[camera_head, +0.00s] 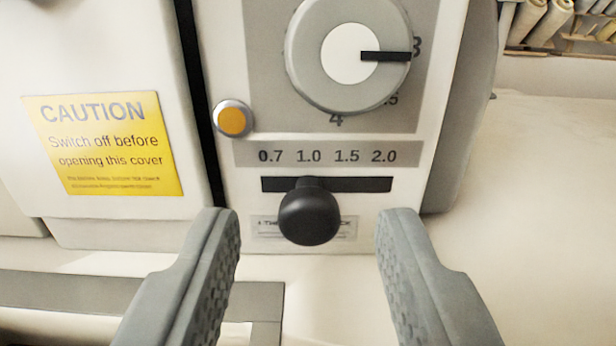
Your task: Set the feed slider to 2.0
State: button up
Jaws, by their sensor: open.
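The feed slider's black round knob (309,215) stands out from a dark horizontal slot (352,184) on the machine's front panel. The scale (327,156) above the slot reads 0.7, 1.0, 1.5, 2.0 from left to right. The knob's stem appears below the 1.0 mark, left of 2.0. My gripper (310,222) is open, with one grey textured finger on each side of the knob. There is a clear gap between each finger and the knob. The knob partly hides a small label plate (265,226) below the slot.
A grey dial (310,60) with a black pointer sits above the scale, and an orange button (232,119) is at its lower left. A yellow caution label (104,143) is on the left cover. Rolled material (545,20) lies at the upper right. The pale surface at right is clear.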

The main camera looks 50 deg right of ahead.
aim_at(380, 180)
jog(key=shift+w+d, duration=0.35)
jog(key=shift+d, duration=0.05)
grip_shut()
jog(key=shift+s+d, duration=0.95)
jog(key=shift+s, duration=0.3)
grip_release()
